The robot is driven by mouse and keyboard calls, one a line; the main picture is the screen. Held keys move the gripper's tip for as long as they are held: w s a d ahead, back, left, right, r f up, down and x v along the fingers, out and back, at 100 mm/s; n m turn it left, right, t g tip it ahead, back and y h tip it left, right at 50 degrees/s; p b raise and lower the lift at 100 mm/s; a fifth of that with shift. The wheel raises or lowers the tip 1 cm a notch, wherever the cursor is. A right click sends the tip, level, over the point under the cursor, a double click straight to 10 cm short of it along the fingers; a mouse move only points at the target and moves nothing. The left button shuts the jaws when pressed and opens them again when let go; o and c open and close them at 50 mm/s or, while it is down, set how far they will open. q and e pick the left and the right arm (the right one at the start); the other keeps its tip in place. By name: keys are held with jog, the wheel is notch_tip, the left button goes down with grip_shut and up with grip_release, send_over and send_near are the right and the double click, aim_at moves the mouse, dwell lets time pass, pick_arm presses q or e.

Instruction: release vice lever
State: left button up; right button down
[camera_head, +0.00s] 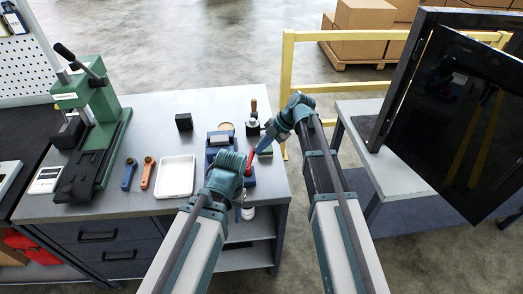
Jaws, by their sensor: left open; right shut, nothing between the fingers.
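A blue vice (219,140) stands on the bench near its right end, partly hidden behind my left wrist. A slim red part (252,160) shows beside it; I cannot tell whether this is the vice lever. My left gripper (239,210) is open at the bench's front edge, in front of the vice, and its fingers are mostly hidden by the wrist. My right gripper (266,146) is shut and empty, pointing down and left close to the red part. I cannot tell whether they touch.
A green press (100,115) with a black-handled lever stands at the left. A white tray (175,177), a blue tool (129,174), an orange tool (148,173) and a black block (184,122) lie on the bench. A large dark panel (465,120) stands at the right.

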jog(key=shift+w+a, duration=0.35)
jog(key=shift+a, duration=0.2)
jog(key=shift+w+a, duration=0.3)
jog(key=shift+a, duration=0.35)
pick_arm(q)
jog(key=shift+d, duration=0.1)
